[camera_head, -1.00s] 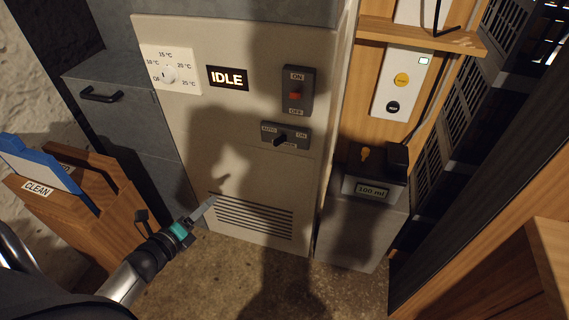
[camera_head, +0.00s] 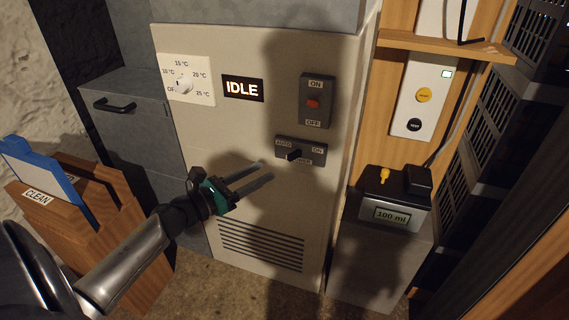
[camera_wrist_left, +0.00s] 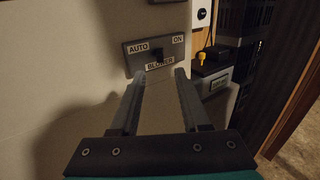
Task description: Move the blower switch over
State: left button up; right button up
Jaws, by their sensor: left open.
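The blower switch (camera_head: 301,151) is a dark plate on the beige panel, marked AUTO on the left and ON on the right. Its black knob (camera_head: 294,155) points down and to the left in the head view. In the left wrist view the blower switch (camera_wrist_left: 156,54) lies ahead of the fingers, with BLOWER written below the knob. My left gripper (camera_head: 265,170) is open and empty, its two fingers pointing at the switch from lower left, apart from the knob. It also shows in the left wrist view (camera_wrist_left: 162,76). My right gripper is in neither view.
Above the switch is an ON/OFF switch (camera_head: 316,101) with a red button. An IDLE display (camera_head: 242,88) and a temperature dial (camera_head: 184,85) are to its left. A vent (camera_head: 261,245) is below. A dispenser reading 100 ml (camera_head: 393,215) stands right. A wooden CLEAN box (camera_head: 85,225) stands left.

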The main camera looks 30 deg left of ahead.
aim_at(288, 158)
pick_arm(q)
jog(key=b+x, duration=0.1)
jog(key=x, duration=0.5)
jog(key=shift+w, duration=0.25)
jog(key=shift+x, duration=0.85)
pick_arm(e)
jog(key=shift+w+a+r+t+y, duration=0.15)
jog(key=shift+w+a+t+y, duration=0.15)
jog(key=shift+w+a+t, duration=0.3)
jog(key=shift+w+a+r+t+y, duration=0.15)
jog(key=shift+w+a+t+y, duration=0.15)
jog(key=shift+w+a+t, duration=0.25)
pick_arm(q)
grip_shut()
